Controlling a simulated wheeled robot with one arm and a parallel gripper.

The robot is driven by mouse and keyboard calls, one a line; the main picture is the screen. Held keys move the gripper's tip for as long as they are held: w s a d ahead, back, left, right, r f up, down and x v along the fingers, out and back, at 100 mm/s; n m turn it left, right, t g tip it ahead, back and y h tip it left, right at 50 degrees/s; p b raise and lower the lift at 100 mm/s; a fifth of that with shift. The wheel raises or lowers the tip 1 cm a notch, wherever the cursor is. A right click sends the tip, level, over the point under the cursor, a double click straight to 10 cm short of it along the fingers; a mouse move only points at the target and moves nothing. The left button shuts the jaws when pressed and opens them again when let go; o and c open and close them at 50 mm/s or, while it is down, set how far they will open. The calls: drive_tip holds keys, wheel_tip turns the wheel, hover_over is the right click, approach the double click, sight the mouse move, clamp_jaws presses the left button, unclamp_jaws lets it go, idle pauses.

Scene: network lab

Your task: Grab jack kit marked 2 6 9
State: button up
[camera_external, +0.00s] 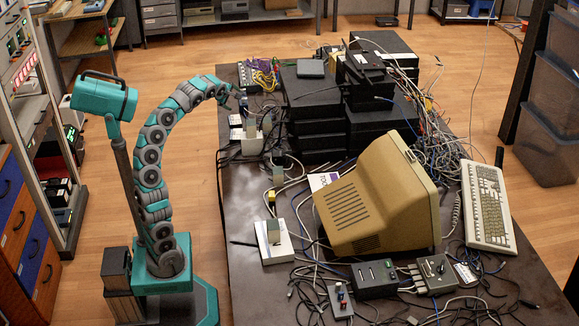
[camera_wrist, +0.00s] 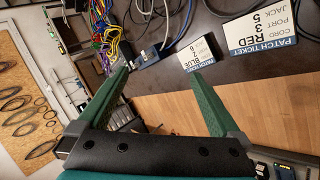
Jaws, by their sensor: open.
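My gripper (camera_external: 238,91) is at the end of the raised teal arm, beside the far left part of the dark table. In the wrist view my gripper (camera_wrist: 160,75) shows two green fingers spread apart with nothing held. A white and blue patch ticket (camera_wrist: 187,60) lies beyond the fingertips. It reads BLUE with a 2 and a 6, and the right fingertip hides part of it. A second patch ticket (camera_wrist: 257,22) to its right reads CORD RED, PORT 3, JACK 5. I cannot make out a jack kit marked 2 6 9 in either view.
The table (camera_external: 235,295) holds a beige monitor (camera_external: 365,195), a keyboard (camera_external: 487,205), stacked black boxes (camera_external: 315,105) and tangled cables (camera_external: 440,135). A white holder (camera_external: 273,242) stands near its left edge. Colored cables (camera_wrist: 102,28) lie left of the tickets.

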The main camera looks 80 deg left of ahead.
sight(265, 123)
drive_tip(key=w+f+n+t+h+b, duration=0.2)
drive_tip(key=f+b, duration=0.1)
drive_tip(key=f, duration=0.1)
drive_tip(key=w+d+f+n+t+h+b, duration=0.1)
drive_tip(key=w+f+n+t+h+b, duration=0.1)
drive_tip(key=f+b, duration=0.1)
drive_tip(key=w+d+f+n+t+h+b, duration=0.1)
drive_tip(key=w+f+n+t+h+b, duration=0.1)
drive_tip(key=f+b, duration=0.1)
drive_tip(key=shift+w+f+n+h+b, duration=0.3)
drive_tip(key=shift+f+b, duration=0.05)
drive_tip(key=shift+f, duration=0.45)
drive_tip(key=shift+w+d+r+n+t+h+b, duration=0.2)
drive_tip(key=shift+n+t+h+b, duration=0.15)
drive_tip(key=shift+t+b, duration=0.35)
drive_tip(key=shift+w+d+r+t+h+b, duration=0.1)
drive_tip(key=shift+r+t+h+b, duration=0.3)
drive_tip(key=shift+b, duration=0.15)
drive_tip(key=shift+d+r+n+t+h+b, duration=0.15)
drive_tip(key=shift+r+n+t+h+b, duration=0.15)
drive_tip(key=shift+r+t, duration=0.25)
drive_tip(key=shift+w, duration=0.3)
drive_tip(key=b+x, duration=0.2)
drive_tip(key=x, duration=0.4)
drive_tip(key=shift+w+d+f, duration=0.15)
drive_tip(key=shift+d+f, duration=0.05)
drive_tip(key=shift+w+f, duration=0.1)
drive_tip(key=shift+w, duration=0.35)
